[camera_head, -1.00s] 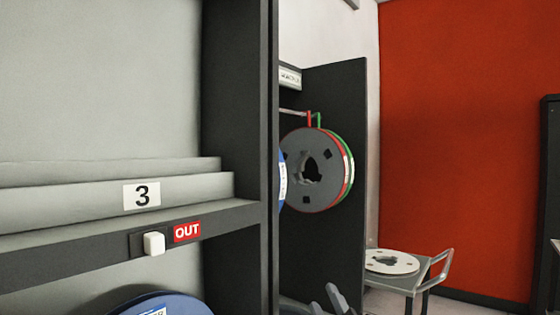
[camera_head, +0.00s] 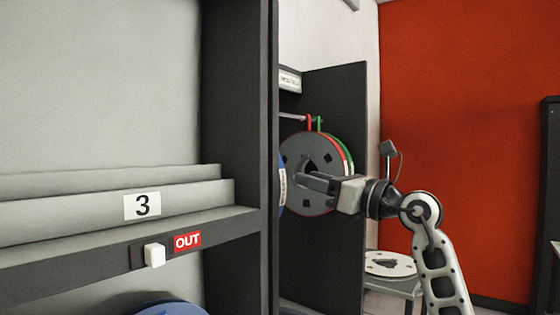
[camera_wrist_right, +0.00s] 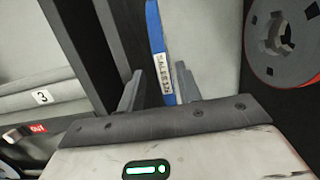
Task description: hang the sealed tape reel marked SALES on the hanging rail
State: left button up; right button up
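A blue reel (camera_head: 282,186) shows as a thin strip beside the dark post in the head view, mostly hidden. In the right wrist view its blue rim (camera_wrist_right: 155,30) bears a white label reading SALES. My right gripper (camera_head: 303,181) reaches left in front of the hanging reels. In the right wrist view its fingers (camera_wrist_right: 160,78) stand apart on either side of the blue rim, with a gap at the left finger. The rail (camera_head: 291,117) carries reels with red and green hangers. Whether the blue reel hangs there is hidden. My left gripper is out of view.
A grey-faced red-rimmed reel (camera_head: 318,155) hangs right of the blue one, with a green-rimmed reel behind. A dark post (camera_head: 268,120) and shelf marked 3 stand left. Another blue reel (camera_head: 170,309) lies below the shelf. A cart at right holds a white reel (camera_head: 390,264).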

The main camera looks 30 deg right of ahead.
aim_at(281, 168)
jog(key=p+x, duration=0.4)
jog(key=x, duration=0.5)
jog(key=shift+s+r+p, duration=0.1)
jog(key=shift+p, duration=0.3)
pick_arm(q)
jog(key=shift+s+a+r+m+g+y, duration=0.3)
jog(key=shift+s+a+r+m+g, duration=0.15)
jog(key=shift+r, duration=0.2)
pick_arm(e)
jog(key=shift+w+a, duration=0.25)
jog(key=shift+w, duration=0.25)
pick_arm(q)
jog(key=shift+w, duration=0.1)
pick_arm(e)
grip_shut()
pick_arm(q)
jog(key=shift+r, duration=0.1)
